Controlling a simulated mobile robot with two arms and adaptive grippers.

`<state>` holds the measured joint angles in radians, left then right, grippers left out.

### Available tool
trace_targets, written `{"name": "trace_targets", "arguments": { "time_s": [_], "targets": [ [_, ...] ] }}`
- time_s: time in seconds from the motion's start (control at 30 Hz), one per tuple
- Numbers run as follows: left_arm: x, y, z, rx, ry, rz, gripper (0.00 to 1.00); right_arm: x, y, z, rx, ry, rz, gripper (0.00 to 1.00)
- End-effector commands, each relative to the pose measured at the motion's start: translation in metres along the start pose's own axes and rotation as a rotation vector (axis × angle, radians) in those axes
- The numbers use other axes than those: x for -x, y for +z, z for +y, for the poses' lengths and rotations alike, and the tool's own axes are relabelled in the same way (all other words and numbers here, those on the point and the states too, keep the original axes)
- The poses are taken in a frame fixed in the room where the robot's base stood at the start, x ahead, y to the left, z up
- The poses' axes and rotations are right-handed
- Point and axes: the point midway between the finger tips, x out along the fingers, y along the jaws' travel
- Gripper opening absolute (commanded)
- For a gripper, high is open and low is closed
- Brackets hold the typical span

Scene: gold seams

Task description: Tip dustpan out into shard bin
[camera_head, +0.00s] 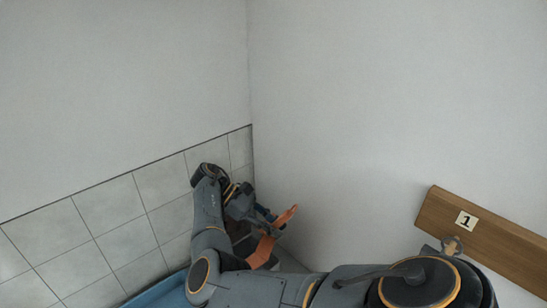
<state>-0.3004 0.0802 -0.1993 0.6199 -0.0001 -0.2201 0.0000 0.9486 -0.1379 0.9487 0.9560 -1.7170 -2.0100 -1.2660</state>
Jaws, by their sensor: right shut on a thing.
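My right arm reaches in from the lower right, and my right gripper (268,232) is down by the wall corner. Orange parts show at its end, with a small dark blue piece between them. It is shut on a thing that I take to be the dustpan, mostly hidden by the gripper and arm. I cannot make out the pan's shape or any shards. The shard bin cannot be made out for sure. My left gripper is not in view.
Two plain walls meet at the corner, close to my gripper. Pale tiles (115,204) cover the lower left wall. A blue edge (158,291) shows at the bottom, left of my arm. A wooden board (500,236) with a "1" label (466,220) is on the right wall.

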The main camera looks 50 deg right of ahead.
Motion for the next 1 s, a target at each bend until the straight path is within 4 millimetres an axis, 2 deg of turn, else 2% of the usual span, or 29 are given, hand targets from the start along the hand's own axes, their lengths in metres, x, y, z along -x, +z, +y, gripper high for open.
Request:
{"name": "trace_targets", "arguments": {
  "time_s": [0.23,1.0],
  "targets": [
    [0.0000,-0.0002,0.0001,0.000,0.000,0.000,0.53,0.0046,0.0070,-0.0002,-0.001,0.000,0.000,0.00],
    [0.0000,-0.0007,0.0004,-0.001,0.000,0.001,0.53,0.0002,0.0002,0.0000,-0.001,0.000,0.000,0.00]
  ]
}}
